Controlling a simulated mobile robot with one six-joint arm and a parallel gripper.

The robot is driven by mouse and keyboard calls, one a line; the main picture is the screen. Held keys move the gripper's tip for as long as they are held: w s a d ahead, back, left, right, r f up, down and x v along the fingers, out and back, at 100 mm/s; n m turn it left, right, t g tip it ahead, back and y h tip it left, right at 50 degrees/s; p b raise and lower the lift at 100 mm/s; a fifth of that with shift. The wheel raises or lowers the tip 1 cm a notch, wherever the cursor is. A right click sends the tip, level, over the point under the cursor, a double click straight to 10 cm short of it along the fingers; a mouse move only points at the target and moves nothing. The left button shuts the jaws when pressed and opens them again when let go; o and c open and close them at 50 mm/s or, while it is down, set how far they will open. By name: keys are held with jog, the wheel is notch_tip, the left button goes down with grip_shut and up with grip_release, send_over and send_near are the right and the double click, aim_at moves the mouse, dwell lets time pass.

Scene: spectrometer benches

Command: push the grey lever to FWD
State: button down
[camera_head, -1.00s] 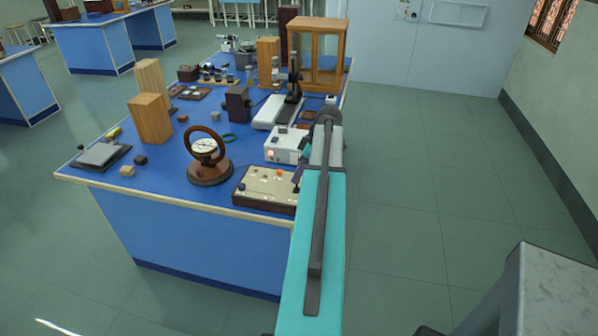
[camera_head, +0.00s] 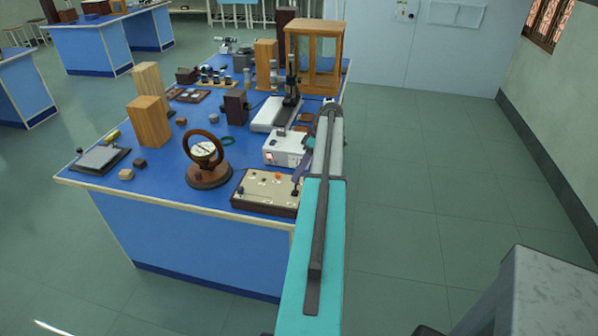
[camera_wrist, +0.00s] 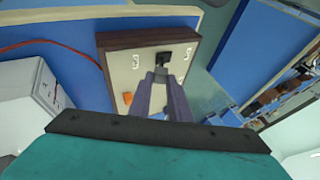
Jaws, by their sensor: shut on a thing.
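The switch board (camera_head: 262,198) has a beige top on a dark wooden base and lies at the near right corner of the blue bench. In the wrist view the board (camera_wrist: 121,72) fills the upper middle. My gripper (camera_wrist: 161,73) is over its face, with its purple fingers shut at a small dark fitting (camera_wrist: 181,57). The grey lever is mostly hidden between the fingertips. White markings lie to either side, too small to read. In the head view my gripper (camera_head: 299,180) is at the board's right end, partly hidden by my arm.
An orange knob (camera_wrist: 127,98) is on the board beside my fingers. A white box (camera_head: 286,147) stands just behind the board, and a round dial meter with a wooden ring (camera_head: 206,160) stands to its left. Open floor (camera_head: 420,200) lies right of the bench.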

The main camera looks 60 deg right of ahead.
jog(key=shift+w+d, duration=0.1)
jog(key=shift+d, duration=0.1)
dwell(0.4)
jog(key=c, duration=1.6)
grip_release()
jog(key=shift+f, duration=0.1)
jog(key=shift+c, duration=0.2)
jog(key=shift+b+v, duration=0.4)
jog(key=shift+v, duration=0.75)
jog(key=shift+s+d+r, duration=0.2)
jog(key=shift+s+r, duration=0.05)
jog(key=shift+r, duration=0.15)
jog(key=p+v, duration=1)
jog(key=shift+d+r, duration=0.2)
jog(key=shift+d, duration=0.05)
